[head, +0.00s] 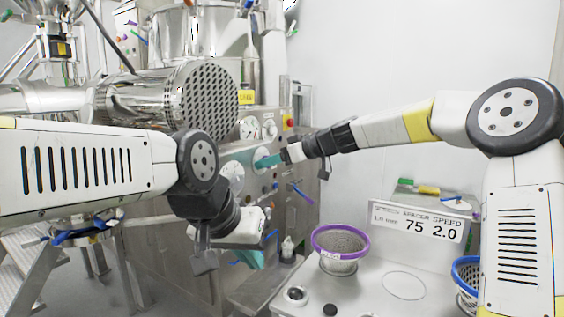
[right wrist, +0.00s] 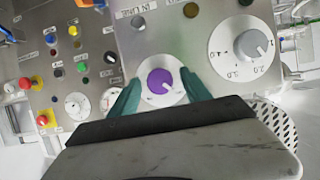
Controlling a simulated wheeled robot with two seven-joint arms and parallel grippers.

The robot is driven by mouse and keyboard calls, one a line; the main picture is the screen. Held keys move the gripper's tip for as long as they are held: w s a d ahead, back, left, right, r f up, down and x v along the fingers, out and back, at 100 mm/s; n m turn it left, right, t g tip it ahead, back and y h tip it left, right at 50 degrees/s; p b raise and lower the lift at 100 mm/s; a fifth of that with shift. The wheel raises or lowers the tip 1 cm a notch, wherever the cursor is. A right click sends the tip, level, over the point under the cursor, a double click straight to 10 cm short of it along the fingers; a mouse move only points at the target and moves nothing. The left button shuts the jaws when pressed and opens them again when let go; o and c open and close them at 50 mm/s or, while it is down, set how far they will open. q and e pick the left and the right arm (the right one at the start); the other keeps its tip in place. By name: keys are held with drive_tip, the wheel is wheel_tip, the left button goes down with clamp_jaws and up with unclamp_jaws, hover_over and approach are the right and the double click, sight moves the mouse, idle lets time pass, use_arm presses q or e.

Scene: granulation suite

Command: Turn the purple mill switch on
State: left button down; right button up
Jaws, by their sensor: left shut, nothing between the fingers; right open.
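The purple mill switch (right wrist: 160,81) is a round purple knob on a white disc, set in a grey panel. A white pointer mark on it points to the lower right in the right wrist view. My right gripper (right wrist: 160,92) is open, with one teal finger on each side of the knob; I cannot tell whether they touch it. In the head view my right gripper (head: 268,160) is at the panel face and hides the purple knob. My left gripper (head: 250,259) is shut and empty, low in front of the machine.
A grey dial (right wrist: 255,43) with numbers sits right of the purple knob in the right wrist view. Another panel with coloured buttons and a red knob (right wrist: 37,83) is on the left. A purple-rimmed basket (head: 341,241) and a speed sign (head: 418,222) stand on the table.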

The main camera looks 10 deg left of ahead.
clamp_jaws()
drive_tip(key=shift+w+d+f+m+g+y, duration=0.1)
drive_tip(key=shift+m+g+y, duration=0.8)
drive_tip(key=shift+m, duration=1.35)
drive_tip(key=shift+w+f+m+g+y, duration=0.15)
drive_tip(key=shift+m+g+y, duration=0.75)
drive_tip(key=shift+m, duration=1.3)
drive_tip(key=shift+w+d+f+m+g+y, duration=0.1)
drive_tip(key=shift+m+g+y, duration=0.75)
drive_tip(key=shift+m, duration=1.4)
unclamp_jaws()
